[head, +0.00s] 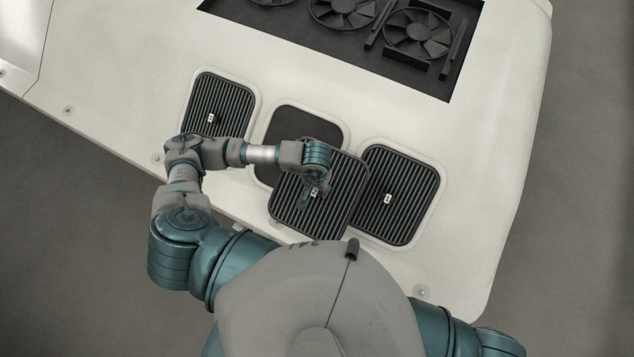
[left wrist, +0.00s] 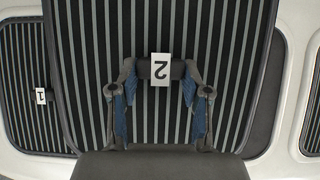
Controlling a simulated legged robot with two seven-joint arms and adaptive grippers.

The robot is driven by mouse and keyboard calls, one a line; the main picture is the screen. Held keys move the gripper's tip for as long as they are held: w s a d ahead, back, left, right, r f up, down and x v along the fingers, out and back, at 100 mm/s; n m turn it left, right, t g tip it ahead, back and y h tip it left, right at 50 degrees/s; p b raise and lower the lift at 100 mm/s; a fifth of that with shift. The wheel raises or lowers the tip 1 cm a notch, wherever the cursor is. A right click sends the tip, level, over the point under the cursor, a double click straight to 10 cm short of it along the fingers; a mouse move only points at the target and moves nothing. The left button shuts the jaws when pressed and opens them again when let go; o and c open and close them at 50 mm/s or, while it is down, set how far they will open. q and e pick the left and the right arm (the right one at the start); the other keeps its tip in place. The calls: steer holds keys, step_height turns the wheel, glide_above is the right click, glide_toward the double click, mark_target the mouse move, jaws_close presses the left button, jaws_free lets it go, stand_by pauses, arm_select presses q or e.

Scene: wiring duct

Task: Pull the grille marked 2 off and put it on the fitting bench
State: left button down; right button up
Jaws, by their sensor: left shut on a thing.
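The grille marked 2 (head: 290,211) is a dark slatted panel with rounded corners. It is out of its recess, held over the white panel and shifted toward me. It also fills most of the left wrist view (left wrist: 88,70). Its dark recess (head: 303,122) shows behind it in the head view, partly covered by my arm. My left gripper (head: 317,190) is shut on the bar at the middle of this grille, next to the white label 2 (left wrist: 160,66). My right gripper is out of view. I cannot see a fitting bench.
The grille marked 1 (head: 222,95) sits in its frame at left. Another slatted grille (head: 409,180) sits at right, its near-left part close to or under the held grille. A dark opening with several fans (head: 418,34) lies at the far side. Grey floor surrounds the panel.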

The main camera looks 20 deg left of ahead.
arm_select(q)
steer(key=shift+s+r+p, duration=0.35)
steer(key=shift+s+r, duration=0.35)
steer(key=shift+r, duration=0.35)
steer(key=shift+a, duration=0.1)
